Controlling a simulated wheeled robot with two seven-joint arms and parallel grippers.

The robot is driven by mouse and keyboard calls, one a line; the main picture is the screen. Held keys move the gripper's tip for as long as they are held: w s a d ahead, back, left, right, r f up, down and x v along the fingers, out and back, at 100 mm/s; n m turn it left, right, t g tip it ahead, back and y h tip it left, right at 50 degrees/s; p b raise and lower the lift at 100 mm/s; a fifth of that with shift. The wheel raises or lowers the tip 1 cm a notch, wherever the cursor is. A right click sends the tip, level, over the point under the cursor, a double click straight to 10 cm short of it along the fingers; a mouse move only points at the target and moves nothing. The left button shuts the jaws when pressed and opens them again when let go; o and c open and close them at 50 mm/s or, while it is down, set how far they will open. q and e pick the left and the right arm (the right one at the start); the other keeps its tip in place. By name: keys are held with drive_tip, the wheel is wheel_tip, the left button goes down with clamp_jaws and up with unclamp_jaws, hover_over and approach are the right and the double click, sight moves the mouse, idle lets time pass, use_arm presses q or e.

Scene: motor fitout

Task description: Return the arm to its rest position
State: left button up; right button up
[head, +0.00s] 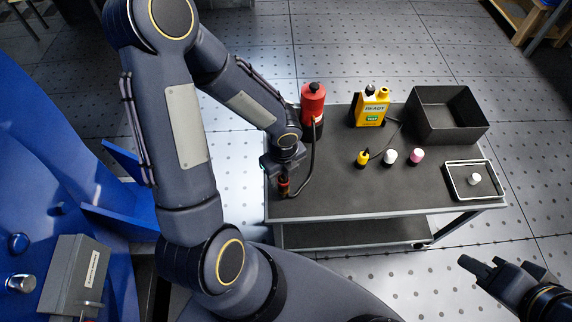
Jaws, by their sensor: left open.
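My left arm comes in from the left and reaches over the grey cart. My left gripper (283,172) is open and points down at the cart's left edge. A small red and black piece (284,187) stands right at its fingertips; I cannot tell whether they touch. A black hose or cable runs from beside this piece up to a red bottle (313,102) with a black cap. My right gripper (482,268) is at the lower right, in front of the cart and apart from it. Its finger gap is not clear.
The cart top (340,190) also holds a yellow bottle (371,106), a black open bin (447,115), small yellow, white and pink caps (416,155), and a tray (458,184) with a white piece. A blue structure (50,150) and grey box (75,275) are left. Its front middle is clear.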

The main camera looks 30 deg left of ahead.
use_arm(q)
drive_tip(key=shift+a+r, duration=0.15)
drive_tip(key=shift+r, duration=0.25)
drive_tip(key=s+r+n+t+h+p, duration=0.1)
drive_tip(key=s+r+n, duration=0.3)
drive_tip(key=r+n, duration=0.4)
drive_tip(key=s+d+r+n+t+h+p, duration=0.1)
drive_tip(key=s+r+n+t+p, duration=0.1)
drive_tip(key=r+n, duration=0.7)
drive_tip(key=s+r+n+t+h+p, duration=0.1)
drive_tip(key=s+r+n+t+h, duration=0.1)
drive_tip(key=s+r+n, duration=0.3)
wheel_tip(320, 180, up, 4)
drive_tip(key=n, duration=0.3)
drive_tip(key=shift+s+d+f+t, duration=0.15)
drive_tip(key=shift+s+f+t, duration=0.05)
drive_tip(key=shift+s+t, duration=0.15)
